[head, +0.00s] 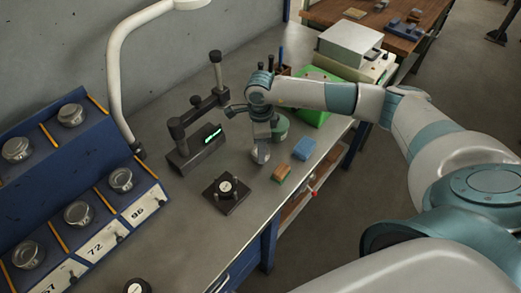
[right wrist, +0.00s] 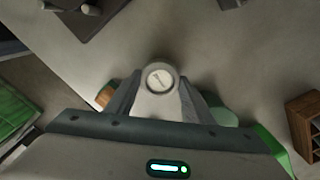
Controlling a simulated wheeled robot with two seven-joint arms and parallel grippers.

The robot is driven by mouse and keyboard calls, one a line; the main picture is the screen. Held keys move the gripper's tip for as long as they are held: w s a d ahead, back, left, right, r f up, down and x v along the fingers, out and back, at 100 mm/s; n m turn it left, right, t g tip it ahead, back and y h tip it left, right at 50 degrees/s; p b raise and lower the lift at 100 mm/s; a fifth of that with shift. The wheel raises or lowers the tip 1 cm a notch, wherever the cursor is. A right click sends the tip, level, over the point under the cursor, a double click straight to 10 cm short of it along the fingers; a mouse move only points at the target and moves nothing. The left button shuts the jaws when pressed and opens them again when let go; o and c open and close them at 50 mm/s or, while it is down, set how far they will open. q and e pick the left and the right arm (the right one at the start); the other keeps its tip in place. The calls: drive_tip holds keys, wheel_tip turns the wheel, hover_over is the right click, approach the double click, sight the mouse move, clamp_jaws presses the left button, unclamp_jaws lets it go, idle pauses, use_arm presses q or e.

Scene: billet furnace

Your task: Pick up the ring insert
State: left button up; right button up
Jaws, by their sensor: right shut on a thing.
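My right gripper (head: 261,146) points down above the bench, beside the black stand. In the right wrist view its two fingers (right wrist: 161,98) are closed on a small round metal piece with a pale face, which I take as the ring insert (right wrist: 161,76). In the head view the silver piece (head: 261,155) shows low at the fingertips. I cannot tell whether it touches the bench. Similar round metal pieces, one of them (head: 121,179), sit in the blue numbered rack (head: 150,196) at the left. My left gripper is not in view.
A black square fixture (head: 236,204) with a pale round top sits in front of the gripper. A black stand (head: 183,160) with a green display is at its left. A blue block (head: 304,148) and an orange-brown block (head: 282,173) lie near the bench edge. A green box (head: 314,115) stands behind.

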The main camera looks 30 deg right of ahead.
drive_tip(key=shift+w+r+b, duration=0.1)
drive_tip(key=shift+r+b, duration=0.2)
drive_tip(key=shift+r, duration=0.1)
wheel_tip(320, 180, up, 2)
drive_tip(key=shift+d+r+b, duration=0.1)
drive_tip(key=shift+b, duration=0.75)
use_arm(q)
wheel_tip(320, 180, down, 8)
drive_tip(key=b, duration=0.4)
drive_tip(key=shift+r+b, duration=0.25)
drive_tip(key=shift+b, duration=0.15)
use_arm(e)
drive_tip(key=s+d+r, duration=0.6)
drive_tip(key=s+r, duration=0.1)
drive_tip(key=s, duration=0.3)
